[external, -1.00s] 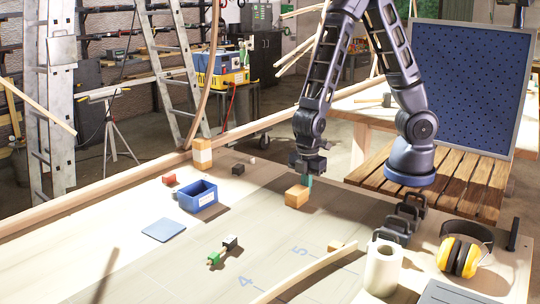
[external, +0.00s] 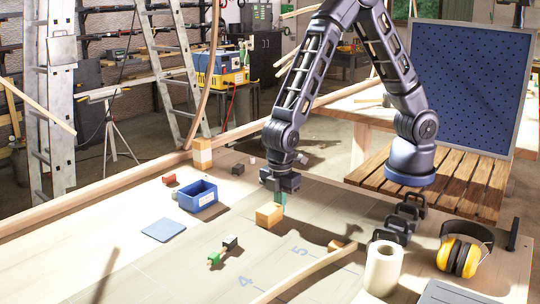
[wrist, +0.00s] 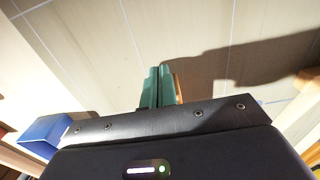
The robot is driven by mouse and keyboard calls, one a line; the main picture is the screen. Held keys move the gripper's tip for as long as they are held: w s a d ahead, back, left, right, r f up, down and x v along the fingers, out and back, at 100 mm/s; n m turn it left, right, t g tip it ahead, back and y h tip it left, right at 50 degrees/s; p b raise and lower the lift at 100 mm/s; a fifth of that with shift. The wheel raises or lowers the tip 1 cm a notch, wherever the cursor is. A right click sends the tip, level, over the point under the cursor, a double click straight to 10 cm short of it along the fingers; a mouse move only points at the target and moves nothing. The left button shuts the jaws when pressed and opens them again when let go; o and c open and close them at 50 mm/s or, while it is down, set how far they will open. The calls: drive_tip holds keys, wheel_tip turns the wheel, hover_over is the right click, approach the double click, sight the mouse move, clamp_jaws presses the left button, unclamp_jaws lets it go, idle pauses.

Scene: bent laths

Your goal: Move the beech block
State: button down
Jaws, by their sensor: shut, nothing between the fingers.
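A blue bin (external: 198,196) and a blue-grey pad (external: 163,230) lie to the left. Small green and black pieces (external: 221,251) sit in front. A bent lath (external: 310,270) crosses the front, with a small wooden piece (external: 336,245) by it. A paper roll (external: 383,268) stands right.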

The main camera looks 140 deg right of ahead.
sight(266, 210)
drive_tip(key=w, duration=0.6)
drive_tip(key=shift+w, duration=0.2)
drive_tip(key=shift+s, duration=0.15)
